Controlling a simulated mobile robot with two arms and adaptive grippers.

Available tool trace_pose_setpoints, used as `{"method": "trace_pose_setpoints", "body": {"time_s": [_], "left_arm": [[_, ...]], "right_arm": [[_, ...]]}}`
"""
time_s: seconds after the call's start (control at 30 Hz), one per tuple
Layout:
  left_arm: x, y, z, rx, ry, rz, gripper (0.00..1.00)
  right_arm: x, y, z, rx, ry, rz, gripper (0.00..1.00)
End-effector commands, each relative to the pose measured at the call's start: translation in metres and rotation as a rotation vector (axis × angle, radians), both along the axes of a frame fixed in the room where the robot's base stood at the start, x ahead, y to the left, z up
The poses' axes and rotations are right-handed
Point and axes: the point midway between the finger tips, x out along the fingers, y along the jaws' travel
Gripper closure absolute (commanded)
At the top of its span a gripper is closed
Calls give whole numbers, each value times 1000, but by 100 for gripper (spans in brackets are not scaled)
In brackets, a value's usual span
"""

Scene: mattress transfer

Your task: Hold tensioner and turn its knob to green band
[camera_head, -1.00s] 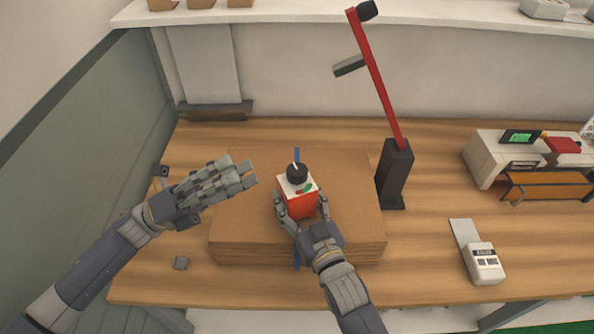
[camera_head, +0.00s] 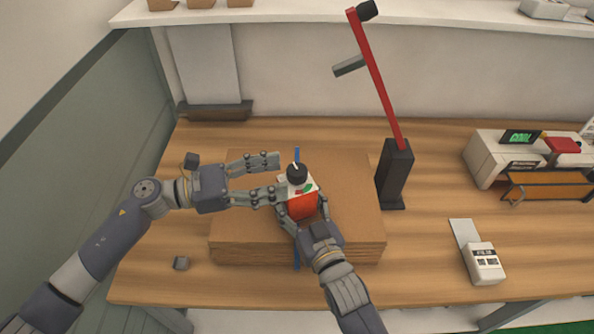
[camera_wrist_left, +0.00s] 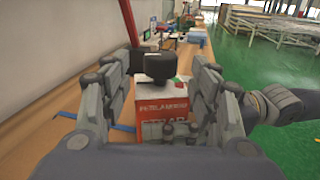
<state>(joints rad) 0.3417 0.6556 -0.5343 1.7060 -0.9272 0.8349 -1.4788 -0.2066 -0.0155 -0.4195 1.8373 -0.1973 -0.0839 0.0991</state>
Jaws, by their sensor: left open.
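The tensioner is a red and white box (camera_head: 302,206) with a black knob (camera_head: 296,174) on top and a small green and red marking beside the knob. It stands on the cardboard stack (camera_head: 352,185) with a blue strap (camera_head: 297,153) behind it. My right gripper (camera_head: 303,212) is shut on the tensioner's body from the front. My left gripper (camera_head: 278,176) is open, its fingers pointing right, just left of the knob. In the left wrist view the knob (camera_wrist_left: 158,66) shows ahead between the open fingers; they appear not to grip it. The pointer's exact setting is too small to read.
A red-armed post on a black base (camera_head: 395,175) stands right of the stack. A white device (camera_head: 484,263) and a machine with a green screen (camera_head: 519,138) lie farther right.

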Motion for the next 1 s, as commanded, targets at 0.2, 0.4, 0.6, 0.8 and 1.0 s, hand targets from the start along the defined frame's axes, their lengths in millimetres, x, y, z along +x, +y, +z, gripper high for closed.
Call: {"method": "trace_pose_setpoints", "body": {"time_s": [0.2, 0.4, 0.6, 0.8, 1.0], "left_arm": [[9, -37, 1, -2, 1, 0, 44], [13, -51, 0, -1, 2, 1, 44], [13, -53, 0, -1, 3, 1, 44], [13, -53, 0, -1, 3, 0, 67], [13, -53, 0, -1, 3, 1, 89]], "right_arm": [[1, 0, 4, 3, -8, 0, 93], [1, 0, 4, 3, -8, 0, 93], [1, 0, 4, 3, -8, 0, 93], [1, 0, 4, 3, -8, 0, 93], [0, 0, 4, 3, -8, 0, 93]]}}
